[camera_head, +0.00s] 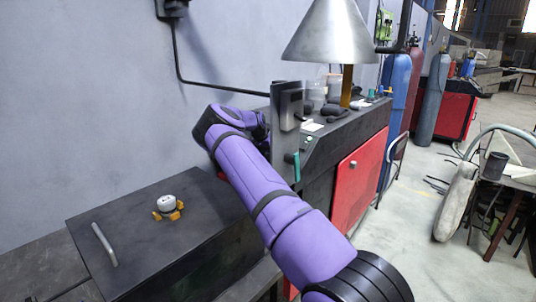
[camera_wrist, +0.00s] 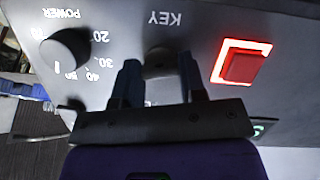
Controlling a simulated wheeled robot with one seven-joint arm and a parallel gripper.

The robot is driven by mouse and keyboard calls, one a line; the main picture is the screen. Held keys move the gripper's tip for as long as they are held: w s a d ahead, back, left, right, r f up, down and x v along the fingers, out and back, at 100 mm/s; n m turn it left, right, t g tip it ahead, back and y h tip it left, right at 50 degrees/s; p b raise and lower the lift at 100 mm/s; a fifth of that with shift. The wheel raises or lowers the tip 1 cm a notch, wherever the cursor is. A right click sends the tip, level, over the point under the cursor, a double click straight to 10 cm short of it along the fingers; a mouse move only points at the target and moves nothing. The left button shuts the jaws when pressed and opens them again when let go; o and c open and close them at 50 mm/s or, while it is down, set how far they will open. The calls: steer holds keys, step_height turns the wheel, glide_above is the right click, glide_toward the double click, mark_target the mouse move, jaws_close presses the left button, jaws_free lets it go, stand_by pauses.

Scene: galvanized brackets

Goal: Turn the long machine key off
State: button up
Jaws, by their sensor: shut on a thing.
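The machine key (camera_wrist: 158,58) is a grey, rounded piece on the dark panel (camera_wrist: 190,52), beside the upside-down word KEY in the wrist view. My gripper (camera_wrist: 159,72) has its two dark fingers on either side of the key and is shut on it. The fingers and the gripper body hide part of the key, so its exact angle cannot be told. In the head view my purple arm reaches to the machine's upright panel (camera_head: 288,108), and the key and fingertips are hidden there.
A black POWER knob (camera_wrist: 64,48) with a number scale is left of the key. A lit red square button (camera_wrist: 240,66) is to its right. In the head view, a dark box (camera_head: 150,255) with a handle stands front left, and gas cylinders (camera_head: 393,95) stand behind the machine.

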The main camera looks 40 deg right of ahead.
steer(key=n+g, duration=0.1)
steer(key=n, duration=0.2)
steer(key=shift+w+n, duration=0.1)
steer(key=shift+n, duration=0.2)
steer(key=n+h, duration=0.1)
steer(key=n, duration=0.2)
steer(key=shift+g, duration=0.3)
steer(key=n+h, duration=0.1)
steer(key=n, duration=0.3)
steer(key=shift+w+a+g, duration=0.1)
steer(key=shift+a+g, duration=0.05)
steer(key=shift+g, duration=0.15)
steer(key=shift+f+n+h, duration=0.1)
steer(key=shift+n+h, duration=0.5)
steer(key=shift+n, duration=1.3)
steer(key=o, duration=0.9)
steer(key=v, duration=1)
steer(key=shift+w+a+r, duration=0.1)
steer(key=shift+a+r, duration=0.15)
steer(key=shift+r, duration=0.05)
